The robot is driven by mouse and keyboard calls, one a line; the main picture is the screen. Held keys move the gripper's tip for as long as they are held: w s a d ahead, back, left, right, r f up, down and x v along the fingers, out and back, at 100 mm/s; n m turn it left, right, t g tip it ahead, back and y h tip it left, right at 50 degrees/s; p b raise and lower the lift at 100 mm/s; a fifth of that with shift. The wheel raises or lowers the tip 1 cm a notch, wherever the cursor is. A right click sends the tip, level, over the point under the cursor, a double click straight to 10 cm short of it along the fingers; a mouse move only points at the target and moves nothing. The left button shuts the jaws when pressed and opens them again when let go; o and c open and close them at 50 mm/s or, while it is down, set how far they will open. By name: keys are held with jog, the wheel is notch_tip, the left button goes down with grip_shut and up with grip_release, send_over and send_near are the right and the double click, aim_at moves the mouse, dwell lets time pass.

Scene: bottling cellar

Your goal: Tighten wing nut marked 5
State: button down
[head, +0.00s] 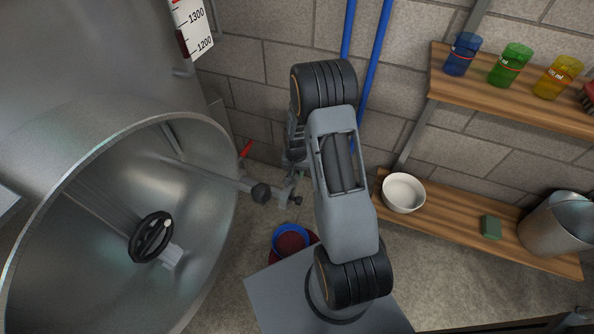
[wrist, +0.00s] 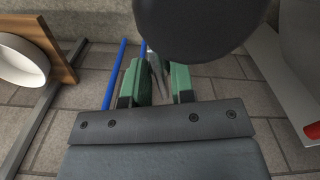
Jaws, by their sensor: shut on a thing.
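My gripper (head: 298,175) points down beside the open tank's rim in the head view, partly hidden by my arm. In the wrist view its two green-padded jaws (wrist: 161,85) are closed around a thin grey metal piece (wrist: 155,68), which looks like part of a wing nut. No number can be read on it. A grey metal fitting (head: 284,195) shows just below the jaws in the head view.
The steel tank's round opening (head: 222,135) and a black handwheel (head: 151,237) fill the left. Blue pipes (head: 372,70) run up the wall. At right are a lower shelf (head: 455,222) with a white bowl (head: 403,193), and an upper shelf (head: 480,99) with coloured cups.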

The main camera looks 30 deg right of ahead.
jog(key=shift+m, duration=1.5)
jog(key=c, duration=1)
grip_release()
jog(key=shift+o, duration=0.2)
notch_tip(320, 180, up, 14)
jog(key=p, duration=0.3)
jog(key=shift+f, duration=0.1)
